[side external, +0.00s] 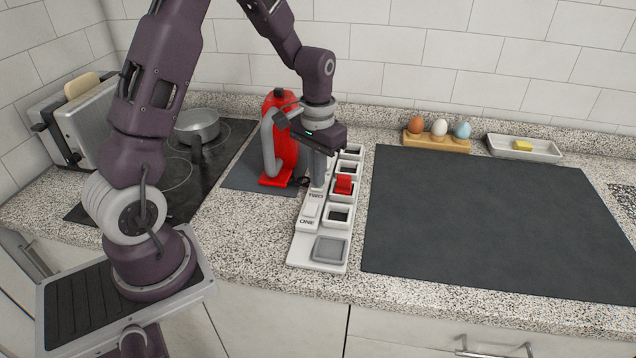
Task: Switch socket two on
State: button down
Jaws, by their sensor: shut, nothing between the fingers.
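A long white socket strip (300,250) lies on the counter, running away from the front edge. Its left side has raised rockers; the nearest, labelled ONE (311,212), is in plain view. The one behind it, labelled TWO (316,195), is partly hidden by my gripper. Square framed openings run along the right side, and a red block (343,185) sits in one of them. My gripper (318,183) is shut and empty, pointing down at or just above the TWO rocker. I cannot tell whether it touches or which way the rocker is tipped.
A hob (160,170) with a pot (197,126) and a toaster (85,120) are further left. Right are a clear dark mat (490,220), an egg holder (437,142) and a butter dish (524,148).

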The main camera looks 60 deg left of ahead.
jog(key=shift+f, duration=0.35)
jog(key=shift+r, duration=3.5)
jog(key=s+d+r+m+t, duration=0.1)
jog(key=s+d+r+t, duration=0.2)
jog(key=s+d+r, duration=0.6)
jog(key=s+d+r+m+t, duration=0.2)
jog(key=s+d+r, duration=0.1)
jog(key=s, duration=0.8)
jog(key=shift+s+r+t, duration=0.15)
jog(key=shift+s+t, duration=0.1)
jog(key=shift+t, duration=0.05)
